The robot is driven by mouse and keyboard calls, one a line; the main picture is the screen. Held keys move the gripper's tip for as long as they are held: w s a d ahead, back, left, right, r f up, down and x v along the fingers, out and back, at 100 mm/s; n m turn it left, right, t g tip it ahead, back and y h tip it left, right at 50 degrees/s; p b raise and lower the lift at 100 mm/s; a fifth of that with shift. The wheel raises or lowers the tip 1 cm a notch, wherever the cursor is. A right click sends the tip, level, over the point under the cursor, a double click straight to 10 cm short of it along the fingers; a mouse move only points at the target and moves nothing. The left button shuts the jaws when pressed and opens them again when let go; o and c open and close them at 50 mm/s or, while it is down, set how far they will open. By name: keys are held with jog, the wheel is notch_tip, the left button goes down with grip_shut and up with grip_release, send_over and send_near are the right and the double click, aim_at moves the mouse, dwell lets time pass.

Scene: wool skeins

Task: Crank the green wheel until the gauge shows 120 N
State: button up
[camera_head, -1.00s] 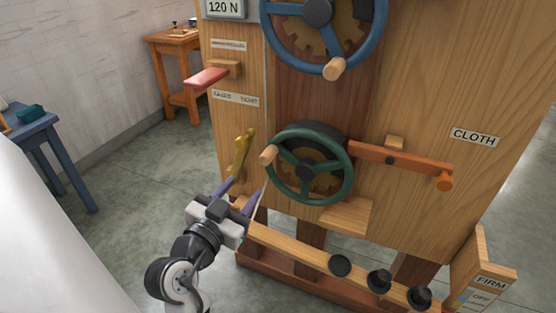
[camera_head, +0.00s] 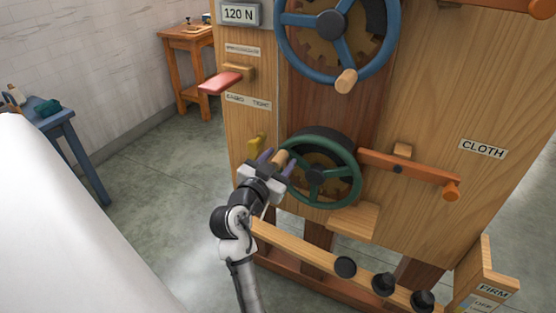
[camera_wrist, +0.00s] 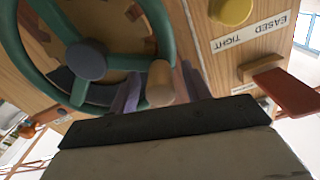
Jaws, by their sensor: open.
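The green wheel (camera_head: 352,178) is mounted upright on the lower part of the wooden machine front, and it also shows in the wrist view (camera_wrist: 161,50). Its wooden crank handle (camera_wrist: 160,82) sticks out from the rim, on the wheel's left side in the head view. My gripper (camera_head: 278,160) is open at the handle, its purple fingers (camera_wrist: 128,92) on either side of it; I cannot tell whether they touch it. The gauge (camera_head: 238,14) at the upper left of the machine reads 120 N.
The blue wheel (camera_head: 390,52) with its own handle is above. An orange lever (camera_head: 425,172) lies right of the green wheel. A red-tipped lever (camera_head: 220,82) and a yellow part (camera_head: 256,143) are at left. A rail with black knobs (camera_head: 345,267) runs below.

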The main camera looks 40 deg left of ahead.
grip_shut()
dwell(0.3)
jog(key=shift+w+d+r+m+b, duration=0.1)
jog(key=shift+d+r+m+b, duration=0.3)
jog(key=shift+b, duration=0.6)
jog(key=shift+r+m, duration=0.15)
jog(key=shift+m, duration=0.15)
grip_release()
jog(key=b+v, duration=0.3)
jog(key=v, duration=1)
jog(key=shift+s, duration=0.45)
